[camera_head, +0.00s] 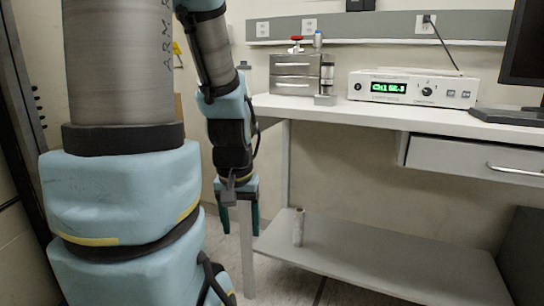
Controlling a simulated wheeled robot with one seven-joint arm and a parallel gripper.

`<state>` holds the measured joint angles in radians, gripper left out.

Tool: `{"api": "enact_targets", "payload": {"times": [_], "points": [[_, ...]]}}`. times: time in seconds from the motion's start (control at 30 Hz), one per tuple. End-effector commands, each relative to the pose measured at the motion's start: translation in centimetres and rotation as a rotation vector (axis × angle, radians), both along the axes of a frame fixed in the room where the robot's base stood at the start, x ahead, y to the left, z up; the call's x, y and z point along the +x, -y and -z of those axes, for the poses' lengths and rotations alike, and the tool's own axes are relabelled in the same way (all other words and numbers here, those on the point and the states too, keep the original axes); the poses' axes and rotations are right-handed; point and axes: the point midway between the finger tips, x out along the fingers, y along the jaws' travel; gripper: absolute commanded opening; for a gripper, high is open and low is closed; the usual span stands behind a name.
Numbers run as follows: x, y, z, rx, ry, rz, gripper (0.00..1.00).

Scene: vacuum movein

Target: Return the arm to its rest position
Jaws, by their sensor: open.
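My arm fills the left of the head view, with its large blue and grey links close to the camera. The forearm hangs down behind them. My gripper (238,218) points downward at the end of it, beside the left front leg of the bench.
A white bench (400,118) stands at the right, with a drawer (470,158) and a lower shelf (380,262). A small cylinder (299,228) stands on the shelf. A white instrument (412,88) and a metal device (296,75) sit on top. A dark frame stands at the left edge.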

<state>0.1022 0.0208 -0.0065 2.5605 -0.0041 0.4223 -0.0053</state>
Motion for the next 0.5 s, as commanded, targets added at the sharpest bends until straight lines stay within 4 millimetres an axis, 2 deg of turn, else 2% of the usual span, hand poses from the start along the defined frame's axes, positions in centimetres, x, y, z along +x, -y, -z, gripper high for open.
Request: {"api": "enact_targets", "payload": {"times": [0.03,0.3,0.5], "points": [[0.0,0.0,-3.5,0.000,0.001,0.000,0.67],[0.0,0.0,-12.1,0.000,0.001,0.000,0.67],[0.0,0.0,-17.4,0.000,0.001,0.000,0.67]]}}
